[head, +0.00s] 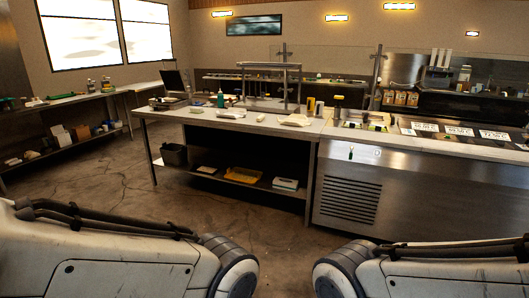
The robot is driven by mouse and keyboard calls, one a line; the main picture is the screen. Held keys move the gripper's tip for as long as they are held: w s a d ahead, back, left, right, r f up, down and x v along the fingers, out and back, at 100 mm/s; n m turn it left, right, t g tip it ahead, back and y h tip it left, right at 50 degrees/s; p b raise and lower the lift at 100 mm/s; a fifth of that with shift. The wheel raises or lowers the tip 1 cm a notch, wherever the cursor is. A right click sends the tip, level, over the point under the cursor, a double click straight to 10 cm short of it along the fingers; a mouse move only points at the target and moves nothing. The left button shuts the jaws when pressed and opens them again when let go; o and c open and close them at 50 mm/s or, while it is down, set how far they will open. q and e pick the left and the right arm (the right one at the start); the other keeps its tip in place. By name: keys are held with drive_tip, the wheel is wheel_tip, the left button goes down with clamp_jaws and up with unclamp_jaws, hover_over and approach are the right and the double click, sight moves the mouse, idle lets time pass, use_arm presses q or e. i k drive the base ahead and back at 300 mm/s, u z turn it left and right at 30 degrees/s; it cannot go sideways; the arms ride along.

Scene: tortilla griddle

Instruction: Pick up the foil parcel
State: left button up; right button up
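I cannot make out the foil parcel for certain at this distance. A pale, low, crumpled-looking thing (295,120) lies on the right part of the middle work table (262,125). A similar pale thing (232,113) lies farther left on the same table, near a green bottle. Both are too small to tell whether either is foil. My two arms show only as thick white links low at the left and right. Neither gripper is in the frame, and neither arm is near the table.
A steel counter (400,190) with food bins joins the table at the right. Below the table, a shelf holds a yellow tray (243,175) and a white box (286,184). The floor (110,180) before the table is clear.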

sight(197, 110)
drive_tip(key=i, duration=3.1)
drive_tip(key=u, duration=1.5)
drive_tip(key=i, duration=3.85)
drive_tip(key=z, duration=0.95)
